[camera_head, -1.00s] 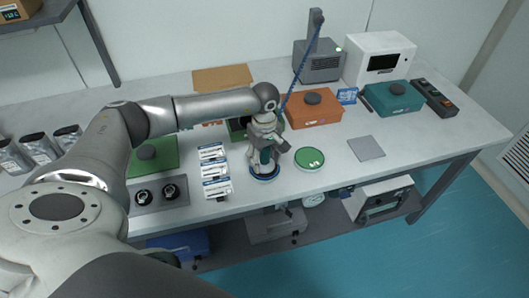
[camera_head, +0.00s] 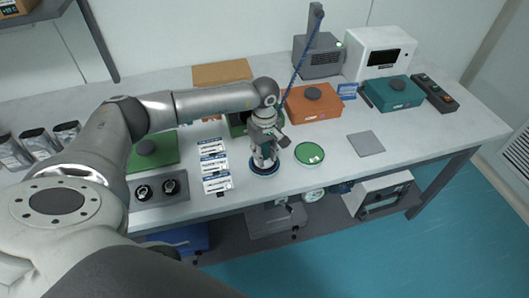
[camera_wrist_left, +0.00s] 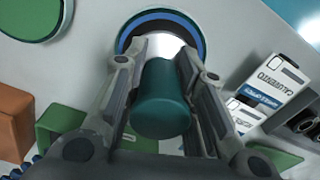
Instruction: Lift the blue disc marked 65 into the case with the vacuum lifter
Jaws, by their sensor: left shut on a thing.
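A disc with a blue rim (camera_head: 264,169) lies flat near the front of the table, below my left gripper. The number on it cannot be read. My left gripper (camera_head: 265,153) is shut on the dark teal handle of the vacuum lifter (camera_wrist_left: 162,100), upright over the disc. In the left wrist view the lifter's pale lower end meets the middle of the disc (camera_wrist_left: 200,28); whether they touch is unclear. A green case (camera_head: 237,124) stands behind the gripper, partly hidden; its marking is unreadable. My right gripper is not in view.
A green disc (camera_head: 309,154) lies just right of the blue one. An orange case (camera_head: 313,103) and a teal case (camera_head: 395,93) stand further back. Several cards (camera_head: 214,166) lie to the left. A coiled blue hose (camera_head: 297,73) hangs from a post. A grey square (camera_head: 366,144) lies right.

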